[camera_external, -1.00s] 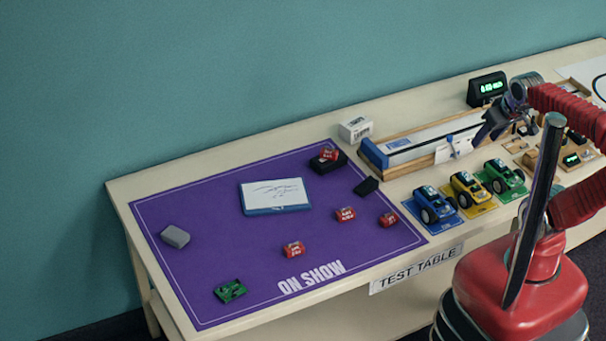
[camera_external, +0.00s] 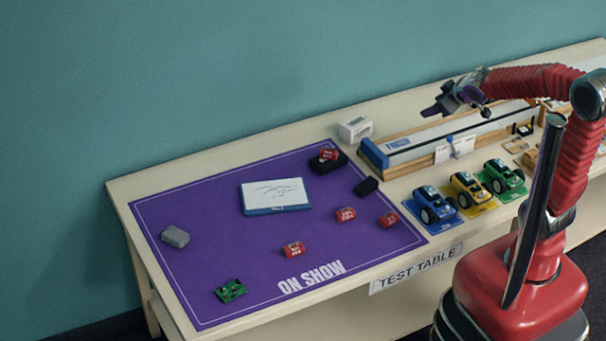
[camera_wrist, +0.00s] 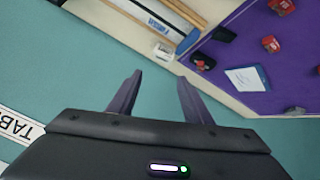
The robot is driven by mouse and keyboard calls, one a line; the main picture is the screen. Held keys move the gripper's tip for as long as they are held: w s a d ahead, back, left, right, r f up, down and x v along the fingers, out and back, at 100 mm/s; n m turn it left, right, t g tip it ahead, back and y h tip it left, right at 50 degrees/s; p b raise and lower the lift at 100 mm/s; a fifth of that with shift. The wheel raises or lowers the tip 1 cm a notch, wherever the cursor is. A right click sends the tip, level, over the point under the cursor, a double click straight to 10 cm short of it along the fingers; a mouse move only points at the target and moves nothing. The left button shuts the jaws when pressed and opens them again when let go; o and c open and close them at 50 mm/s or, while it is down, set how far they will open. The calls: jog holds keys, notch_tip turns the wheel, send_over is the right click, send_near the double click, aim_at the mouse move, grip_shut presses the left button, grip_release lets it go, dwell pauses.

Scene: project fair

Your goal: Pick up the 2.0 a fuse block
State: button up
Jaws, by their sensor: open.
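Several red fuse blocks with white lettering are on the purple mat (camera_external: 215,205). One red block (camera_external: 345,214) lies mid-mat, one (camera_external: 388,219) near the right edge, and one (camera_external: 293,249) near the front. Another red block (camera_external: 328,154) sits on a black holder (camera_external: 322,166) at the back. The lettering is too small to tell which is 2.0 A. My gripper (camera_external: 431,108) is open and empty, raised above the track, right of the mat and apart from every block. In the wrist view, its fingers (camera_wrist: 160,82) are spread, with red blocks (camera_wrist: 270,44) at upper right.
A white pad with a blue edge (camera_external: 275,195), a grey block (camera_external: 175,237), a green piece (camera_external: 230,291) and a small black block (camera_external: 366,186) are on the mat. A white box (camera_external: 355,129), a long track (camera_external: 425,143) and toy cars (camera_external: 434,205) stand to the right.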

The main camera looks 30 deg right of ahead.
jog(key=w+a+f+n+y, duration=0.3)
jog(key=w+a+f+n, duration=0.15)
jog(key=w+a, duration=0.4)
jog(key=n+g+y, duration=0.8)
jog(key=g+y, duration=0.1)
jog(key=y, duration=0.2)
send_near(294, 249)
jog(key=v, duration=0.3)
jog(key=shift+w+d+r, duration=0.1)
jog(key=shift+d+r, duration=0.1)
jog(key=shift+r, duration=0.15)
jog(key=shift+x, duration=4.25)
jog(key=shift+w, duration=0.1)
